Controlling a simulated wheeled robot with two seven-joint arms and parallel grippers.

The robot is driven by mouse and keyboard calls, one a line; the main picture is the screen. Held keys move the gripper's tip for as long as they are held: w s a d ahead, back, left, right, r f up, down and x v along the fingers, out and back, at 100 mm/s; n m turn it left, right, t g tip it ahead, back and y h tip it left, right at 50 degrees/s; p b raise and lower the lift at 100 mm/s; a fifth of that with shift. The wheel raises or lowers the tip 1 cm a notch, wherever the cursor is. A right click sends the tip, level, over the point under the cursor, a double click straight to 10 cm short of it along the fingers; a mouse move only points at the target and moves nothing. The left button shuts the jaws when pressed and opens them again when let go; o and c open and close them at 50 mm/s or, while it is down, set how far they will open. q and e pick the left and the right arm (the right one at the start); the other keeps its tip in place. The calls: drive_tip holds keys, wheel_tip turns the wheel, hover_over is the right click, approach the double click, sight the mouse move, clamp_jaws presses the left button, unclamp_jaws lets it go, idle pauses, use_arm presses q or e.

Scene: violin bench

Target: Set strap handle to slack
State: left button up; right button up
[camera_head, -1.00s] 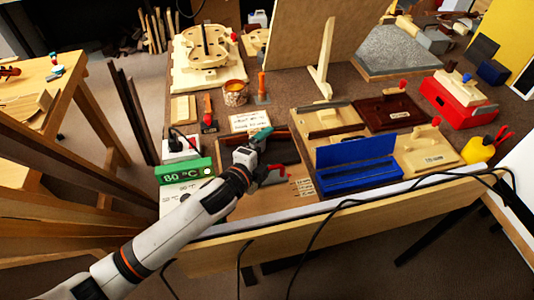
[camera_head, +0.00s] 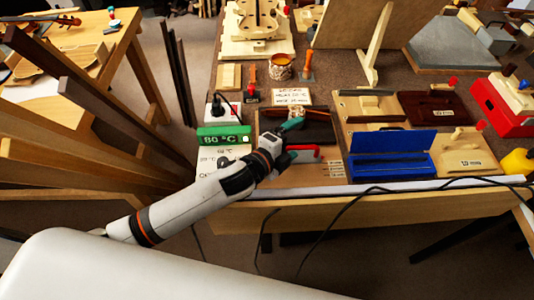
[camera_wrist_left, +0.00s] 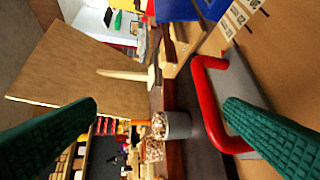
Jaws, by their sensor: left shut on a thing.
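The red strap handle (camera_head: 304,150) is a bent bar over a board at the bench's front left, just left of a strip of small printed labels (camera_head: 333,169). My left gripper (camera_head: 291,139) is at the handle, with the green fingers partly hidden by the wrist. In the left wrist view the red handle (camera_wrist_left: 205,105) shows between the two green fingers, close to the right finger, over a grey plate. The label words are too small to read. My right gripper is out of view.
A blue open box (camera_head: 390,165) stands right of the handle. A green 80 °C display (camera_head: 224,136) on a white unit is to the left. A cup (camera_head: 281,68) and upright tools stand behind. A black cable runs along the front edge.

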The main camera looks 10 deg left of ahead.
use_arm(q)
drive_tip(key=shift+s+a+r, duration=0.1)
drive_tip(key=shift+a+r, duration=0.1)
drive_tip(key=shift+r, duration=0.25)
drive_tip(key=shift+s+a+r, duration=0.1)
drive_tip(key=shift+a+r, duration=0.05)
drive_tip(key=shift+r, duration=0.3)
drive_tip(key=c, duration=0.7)
drive_tip(key=shift+s+a+p, duration=0.3)
drive_tip(key=shift+s+a, duration=0.15)
drive_tip(key=shift+s, duration=0.3)
drive_tip(key=shift+c, duration=0.9)
drive_tip(key=s+a+p, duration=0.1)
drive_tip(key=s+a, duration=0.2)
drive_tip(key=s, duration=0.3)
drive_tip(key=shift+s+r+p, duration=0.15)
drive_tip(key=shift+r+p, duration=0.05)
drive_tip(key=shift+p, duration=0.15)
drive_tip(key=shift+a, duration=0.1)
drive_tip(key=shift+r, duration=0.1)
